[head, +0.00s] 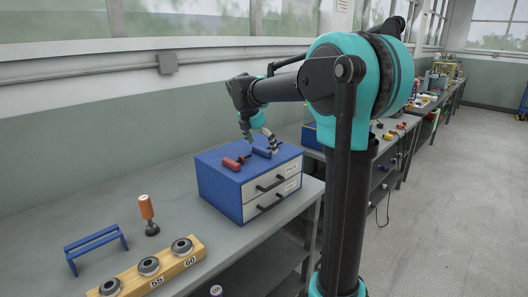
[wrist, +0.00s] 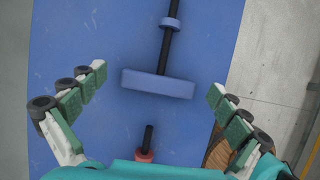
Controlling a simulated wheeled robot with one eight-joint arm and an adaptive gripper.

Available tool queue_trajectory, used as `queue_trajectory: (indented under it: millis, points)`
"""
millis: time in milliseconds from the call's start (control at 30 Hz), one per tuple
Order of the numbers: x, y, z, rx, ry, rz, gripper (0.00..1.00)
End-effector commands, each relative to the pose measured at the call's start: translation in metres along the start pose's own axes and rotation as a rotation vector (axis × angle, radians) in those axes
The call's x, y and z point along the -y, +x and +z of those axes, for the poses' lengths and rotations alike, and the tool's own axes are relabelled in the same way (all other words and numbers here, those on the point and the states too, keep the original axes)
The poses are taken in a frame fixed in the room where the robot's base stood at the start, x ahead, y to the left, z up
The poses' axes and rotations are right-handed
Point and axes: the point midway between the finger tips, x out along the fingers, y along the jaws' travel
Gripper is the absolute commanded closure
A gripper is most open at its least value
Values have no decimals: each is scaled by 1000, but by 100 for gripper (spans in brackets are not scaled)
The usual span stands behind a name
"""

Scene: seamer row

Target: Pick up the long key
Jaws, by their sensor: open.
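A key with a blue crossbar (wrist: 158,85), a black shaft and a blue collar lies on top of the blue cabinet (head: 222,178); its shaft runs out of the top of the wrist view, and I take it for the long key. It shows in the head view as a blue piece (head: 262,152). A red-handled piece (head: 236,162) lies beside it; its short black end and red collar (wrist: 145,157) show in the wrist view. My gripper (head: 261,144) is open above the cabinet top, one finger on each side of the blue crossbar, apart from it.
The cabinet has two drawers with black handles. On the bench (head: 175,255) to the left stand an orange-handled tool (head: 147,208), a blue stand (head: 96,243) and a wooden block (head: 130,283) with dark rings. A brown round thing (wrist: 217,152) shows behind my right finger.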

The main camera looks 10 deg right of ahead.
Motion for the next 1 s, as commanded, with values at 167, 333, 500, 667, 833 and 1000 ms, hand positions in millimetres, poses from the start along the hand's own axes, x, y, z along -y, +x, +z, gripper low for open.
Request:
queue_trajectory:
  millis: [167,333,500,667,833,1000]
  points:
    - [0,2,0,0,0,0,0]
    - [0,2,0,0,0,0,12]
    - [0,2,0,0,0,0,34]
    - [0,2,0,0,0,0,53]
    - [0,2,0,0,0,0,53]
    - [0,-2,2,0,0,0,53]
